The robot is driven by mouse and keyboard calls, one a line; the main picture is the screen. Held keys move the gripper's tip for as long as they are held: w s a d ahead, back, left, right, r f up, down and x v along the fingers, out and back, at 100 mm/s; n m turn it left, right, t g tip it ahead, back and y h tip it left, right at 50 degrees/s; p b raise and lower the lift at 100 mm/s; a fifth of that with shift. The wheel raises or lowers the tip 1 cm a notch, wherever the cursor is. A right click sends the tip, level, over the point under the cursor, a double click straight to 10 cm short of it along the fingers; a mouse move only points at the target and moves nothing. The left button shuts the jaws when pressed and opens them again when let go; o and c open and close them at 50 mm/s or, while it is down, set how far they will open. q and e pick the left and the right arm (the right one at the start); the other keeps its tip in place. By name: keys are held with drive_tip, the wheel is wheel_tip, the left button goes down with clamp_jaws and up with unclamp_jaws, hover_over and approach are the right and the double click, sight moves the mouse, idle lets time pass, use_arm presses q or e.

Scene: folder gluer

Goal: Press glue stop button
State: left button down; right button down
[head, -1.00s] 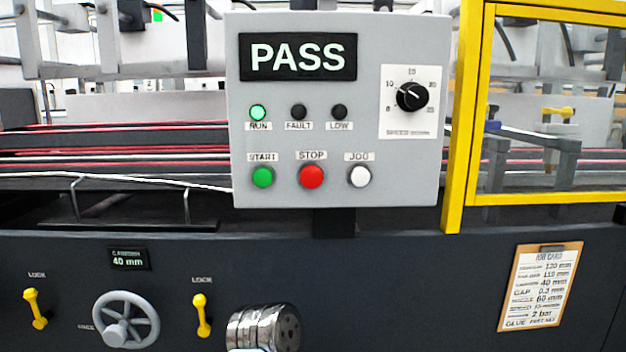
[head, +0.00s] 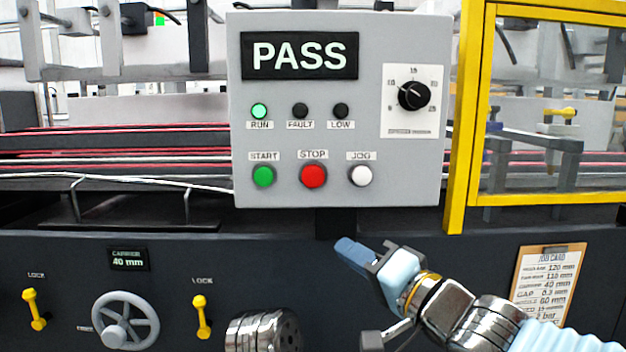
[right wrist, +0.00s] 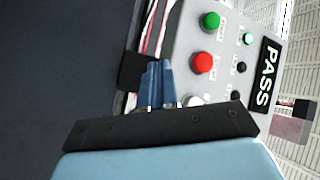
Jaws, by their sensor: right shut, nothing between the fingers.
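The grey control panel (head: 400,180) carries a red STOP button (head: 313,174) between the green START button (head: 263,176) and the white JOG button (head: 360,175). My right gripper (head: 345,246) is below the panel, its blue fingers shut and empty, pointing up and left. It is apart from the STOP button. In the right wrist view, the shut fingers (right wrist: 159,68) show in front of the panel, with the red STOP button (right wrist: 203,63) to their right and the white JOG button partly hidden behind my gripper. My left gripper is not in view.
The panel shows PASS (head: 300,56) and a lit green RUN lamp (head: 259,111). A speed knob (head: 413,95) sits at the right. A yellow guard frame (head: 463,120) stands beside it. Below are a handwheel (head: 125,320), yellow lock levers (head: 202,316) and a job card (head: 545,280).

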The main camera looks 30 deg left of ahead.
sight(313, 176)
drive_tip(key=s+a+r+n+g+y, duration=0.1)
drive_tip(key=s+r+y, duration=0.1)
drive_tip(key=s+r, duration=0.5)
wheel_tip(313, 176, up, 2)
drive_tip(key=shift+s+r+n+g, duration=0.15)
drive_tip(key=shift+n+g, duration=0.25)
drive_tip(key=shift+a, duration=0.1)
drive_tip(key=w+a+p, duration=0.1)
drive_tip(key=w, duration=0.1)
drive_tip(key=w+a+p, duration=0.1)
drive_tip(key=w+a, duration=0.1)
drive_tip(key=w, duration=0.1)
drive_tip(key=w+a+p, duration=0.1)
drive_tip(key=w, duration=0.1)
drive_tip(key=shift+w+a, duration=0.3)
drive_tip(key=shift+p, duration=0.3)
idle(1.0)
